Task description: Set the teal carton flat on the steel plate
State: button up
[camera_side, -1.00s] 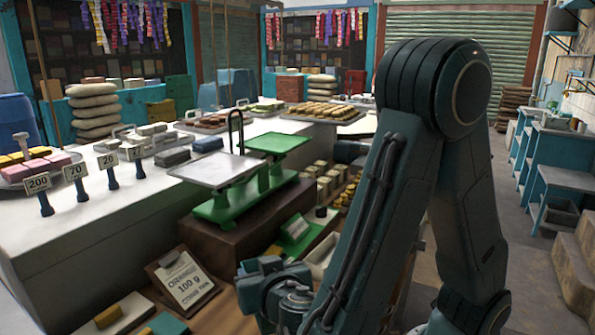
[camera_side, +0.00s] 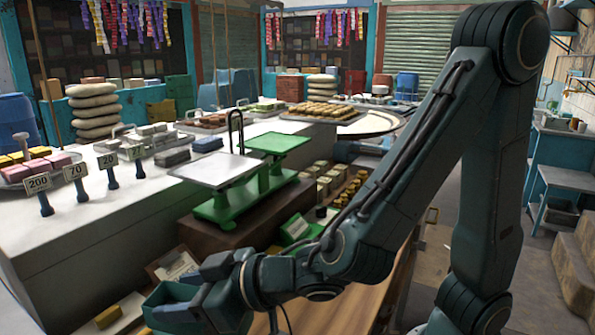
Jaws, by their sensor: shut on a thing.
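The steel plate (camera_side: 215,171) is the flat silver-grey pan on the left of the green balance scale. It looks empty. The teal carton (camera_side: 172,293) is at the lower left, over the wooden table in front of the scale. My gripper (camera_side: 186,303) is shut on it, low and well short of the plate. My gripper's dark teal body hides part of the carton, so its exact tilt and whether it touches the table cannot be told.
The scale (camera_side: 238,200) stands on a brown block, with a green pan (camera_side: 277,144) on its right. A clipboard sign (camera_side: 172,266) stands behind my gripper. A yellow-topped block (camera_side: 108,317) lies to its left. Number tags (camera_side: 38,184) line the white counter.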

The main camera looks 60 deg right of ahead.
jog(key=s+a+r+n+g+y, duration=0.2)
jog(key=a+r+n+y, duration=0.2)
jog(key=a+r, duration=0.2)
jog(key=shift+a+r+g+y, duration=0.15)
jog(key=shift+r+g+y, duration=0.15)
jog(key=shift+r, duration=0.3)
jog(key=shift+w, duration=0.15)
jog(key=w+d, duration=0.4)
jog(key=d, duration=0.1)
jog(key=shift+w+d, duration=0.2)
jog(key=shift+d, duration=0.1)
